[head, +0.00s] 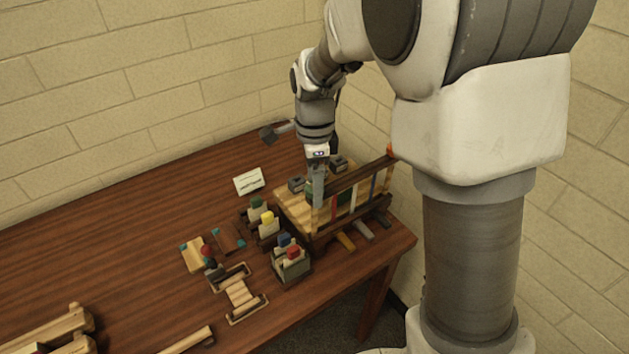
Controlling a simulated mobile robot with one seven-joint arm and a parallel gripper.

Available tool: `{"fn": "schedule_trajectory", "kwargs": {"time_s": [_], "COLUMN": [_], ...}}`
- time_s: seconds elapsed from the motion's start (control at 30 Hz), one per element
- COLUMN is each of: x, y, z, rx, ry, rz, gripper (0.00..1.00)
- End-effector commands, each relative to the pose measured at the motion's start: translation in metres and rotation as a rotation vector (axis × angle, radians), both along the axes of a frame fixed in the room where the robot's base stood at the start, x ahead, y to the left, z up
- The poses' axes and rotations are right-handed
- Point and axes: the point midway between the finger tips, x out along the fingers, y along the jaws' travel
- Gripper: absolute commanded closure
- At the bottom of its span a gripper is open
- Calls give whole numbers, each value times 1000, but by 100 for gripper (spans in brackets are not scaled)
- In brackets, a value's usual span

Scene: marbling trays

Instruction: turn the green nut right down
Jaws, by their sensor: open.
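My gripper (318,196) points straight down over the light wooden board (291,208) at the back right of the table. It is open, but the gap between its fingers is hard to make out from here. A small dark green patch (309,196) shows right beside the near finger, low on the board. It may be the green nut, mostly hidden by the finger. I cannot tell whether the fingers touch it or how high it sits.
A dark wooden rack (361,176) with coloured strips stands just right of my gripper. Dark blocks (296,184) stand close by on the board. Small holders with coloured tops, including a yellow one (267,217), stand in front.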

Motion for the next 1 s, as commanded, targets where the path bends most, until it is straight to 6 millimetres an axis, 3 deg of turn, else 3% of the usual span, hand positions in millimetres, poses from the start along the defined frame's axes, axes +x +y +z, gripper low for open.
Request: {"fn": "schedule_trajectory", "kwargs": {"time_s": [0.07, 0.47, 0.77, 1.0], "x": [0, 0, 0, 0], "y": [0, 0, 0, 0], "z": [0, 0, 0, 0], "rx": [0, 0, 0, 0], "ry": [0, 0, 0, 0], "rz": [0, 0, 32, 160], "gripper": [29, 100, 100, 100]}}
